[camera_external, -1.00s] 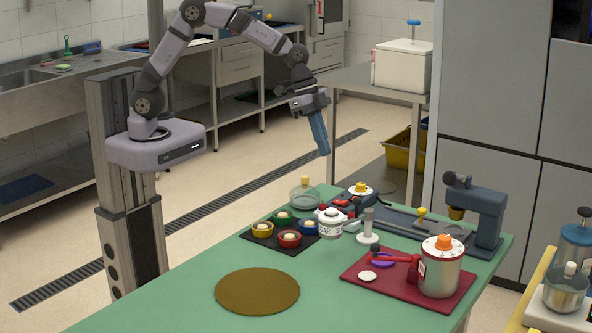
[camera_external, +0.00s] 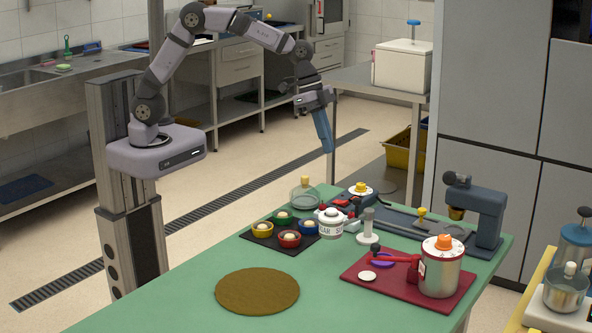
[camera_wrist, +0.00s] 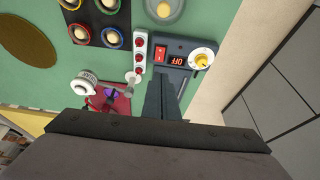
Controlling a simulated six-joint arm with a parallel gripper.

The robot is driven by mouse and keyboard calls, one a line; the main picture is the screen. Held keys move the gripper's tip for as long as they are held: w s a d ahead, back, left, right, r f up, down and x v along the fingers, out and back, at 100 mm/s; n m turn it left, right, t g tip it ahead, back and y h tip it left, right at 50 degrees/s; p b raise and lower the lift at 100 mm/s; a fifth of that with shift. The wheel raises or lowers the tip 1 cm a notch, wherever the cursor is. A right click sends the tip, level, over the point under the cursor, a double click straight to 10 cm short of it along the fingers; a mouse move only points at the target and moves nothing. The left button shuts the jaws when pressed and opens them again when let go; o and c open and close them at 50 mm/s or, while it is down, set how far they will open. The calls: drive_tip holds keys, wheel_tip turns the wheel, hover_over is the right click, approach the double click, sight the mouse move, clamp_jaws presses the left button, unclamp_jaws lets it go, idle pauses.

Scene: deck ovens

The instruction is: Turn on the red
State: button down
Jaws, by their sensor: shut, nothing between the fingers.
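A dark device (camera_wrist: 187,46) in the wrist view carries a red switch (camera_wrist: 161,52), a display (camera_wrist: 177,60) that seems to read OFF upside down, and a white dial with a yellow knob (camera_wrist: 203,60). Beside it is a pale strip (camera_wrist: 140,52) with several red buttons. The yellow-knobbed dial also shows at the table's far edge in the external view (camera_external: 361,189). My gripper (camera_external: 328,150) is shut and empty, pointing down in the air above and beyond that edge. In the wrist view its fingers (camera_wrist: 166,82) appear just below the device, hiding what lies behind them.
A dark tray (camera_external: 268,236) with several coloured bowls lies near the device. The table's front left is clear around a brown round mat (camera_external: 257,291).

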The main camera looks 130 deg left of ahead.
sight(344, 201)
drive_tip(key=shift+f, duration=0.1)
drive_tip(key=p+x, duration=0.4)
drive_tip(key=x, duration=0.9)
drive_tip(key=shift+f+p, duration=0.2)
drive_tip(key=shift+p, duration=0.1)
drive_tip(key=shift+w+f, duration=0.1)
drive_tip(key=shift+f, duration=0.1)
